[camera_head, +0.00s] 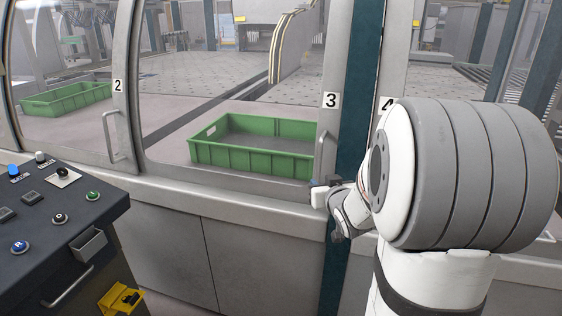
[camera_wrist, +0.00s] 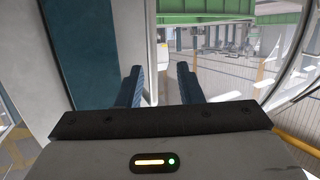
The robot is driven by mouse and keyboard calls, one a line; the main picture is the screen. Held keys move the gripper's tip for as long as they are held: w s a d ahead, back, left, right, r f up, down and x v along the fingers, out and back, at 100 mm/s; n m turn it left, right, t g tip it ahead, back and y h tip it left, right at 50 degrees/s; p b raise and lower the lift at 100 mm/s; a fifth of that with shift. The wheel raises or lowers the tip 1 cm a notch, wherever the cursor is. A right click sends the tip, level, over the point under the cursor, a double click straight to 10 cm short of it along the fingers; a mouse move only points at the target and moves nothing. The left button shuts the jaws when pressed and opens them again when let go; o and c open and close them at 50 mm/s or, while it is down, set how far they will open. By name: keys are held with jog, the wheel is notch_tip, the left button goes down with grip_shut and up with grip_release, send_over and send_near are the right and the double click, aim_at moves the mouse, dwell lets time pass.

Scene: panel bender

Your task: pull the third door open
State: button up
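The third door (camera_head: 337,60) is a glass panel in a grey frame with a "3" label (camera_head: 330,99). It looks closed, beside a dark teal post (camera_head: 360,80). Its slim grey handle (camera_head: 321,150) stands at the frame's right side, just above my gripper (camera_head: 318,193). My arm reaches in from the right and hides part of the area around the "4" label. In the wrist view, my gripper (camera_wrist: 160,88) has its two dark blue fingers apart.
Door 2 with its handle (camera_head: 112,135) is to the left. A green crate (camera_head: 255,160) sits behind the glass of door 3, another (camera_head: 65,98) behind door 2. A dark control console (camera_head: 60,225) stands at the lower left. Grey cabinet panels (camera_head: 255,260) run below the doors.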

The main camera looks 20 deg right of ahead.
aim_at(319, 168)
jog(key=w+d+t, duration=0.1)
jog(key=w, duration=0.2)
jog(key=w+t+y+p, duration=0.1)
jog(key=w, duration=0.2)
jog(key=w+d+t+p, duration=0.1)
jog(key=w, duration=0.2)
jog(key=shift+w+d+f+y, duration=0.15)
jog(key=shift+w+d+y, duration=0.05)
jog(key=shift+d+y, duration=0.15)
jog(key=shift+c, duration=0.5)
grip_shut()
